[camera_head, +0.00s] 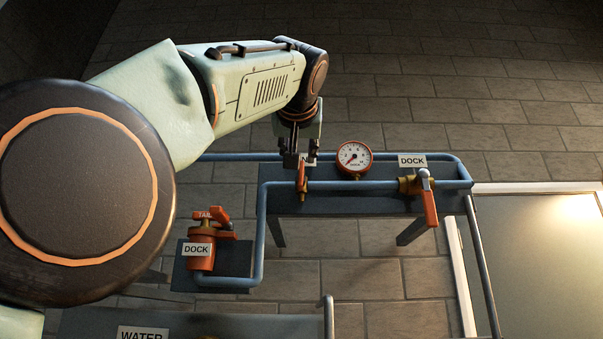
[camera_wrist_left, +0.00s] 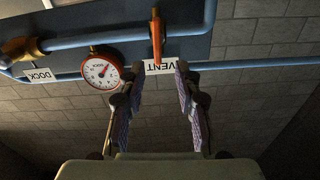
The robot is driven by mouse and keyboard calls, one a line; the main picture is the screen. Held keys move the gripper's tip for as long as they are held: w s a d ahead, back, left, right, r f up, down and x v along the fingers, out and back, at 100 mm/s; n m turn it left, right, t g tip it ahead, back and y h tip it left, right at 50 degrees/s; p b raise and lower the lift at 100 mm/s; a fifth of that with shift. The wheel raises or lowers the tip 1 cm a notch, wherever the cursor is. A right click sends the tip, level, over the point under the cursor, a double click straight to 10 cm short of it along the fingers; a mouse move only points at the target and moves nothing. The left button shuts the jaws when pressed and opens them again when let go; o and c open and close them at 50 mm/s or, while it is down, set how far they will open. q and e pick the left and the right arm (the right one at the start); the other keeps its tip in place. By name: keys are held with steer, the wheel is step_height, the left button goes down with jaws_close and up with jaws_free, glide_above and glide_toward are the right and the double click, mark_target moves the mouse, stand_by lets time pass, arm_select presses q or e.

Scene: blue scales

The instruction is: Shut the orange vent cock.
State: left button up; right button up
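The orange vent cock handle (camera_head: 301,176) stands on the blue pipe, left of the gauge, with a brass body under it. The handle points crosswise to the pipe. In the left wrist view the orange handle (camera_wrist_left: 156,38) is seen near the top centre, beside the white VENT label (camera_wrist_left: 160,67). My left gripper (camera_head: 299,158) is over the handle's far end in the head view, partly hiding the label. In the wrist view its two fingers (camera_wrist_left: 156,92) are spread, with the handle just beyond the tips, in line with the gap; contact cannot be told. My right gripper is in neither view.
A round red gauge (camera_head: 354,157) is close right of the vent cock. A brass valve with an orange lever (camera_head: 429,205) is at the right end, under a DOCK label (camera_head: 412,160). An orange coupling (camera_head: 201,248) with a DOCK label stands front left. A WATER label (camera_head: 142,333) is in front.

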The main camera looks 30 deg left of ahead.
mark_target(302, 167)
arm_select(q)
steer(key=p+x, duration=0.3)
steer(key=x, duration=0.4)
steer(key=shift+w+d+p, duration=0.1)
steer(key=shift+p, duration=0.2)
steer(key=shift+s+d+r, duration=0.25)
steer(key=shift+s+d, duration=0.2)
steer(key=shift+s, duration=0.05)
steer(key=shift+w+a+f, duration=0.3)
steer(key=shift+w+a, duration=0.15)
steer(key=shift+w, duration=0.1)
steer(key=c, duration=0.4)
steer(key=shift+d+r, duration=0.1)
jaws_close()
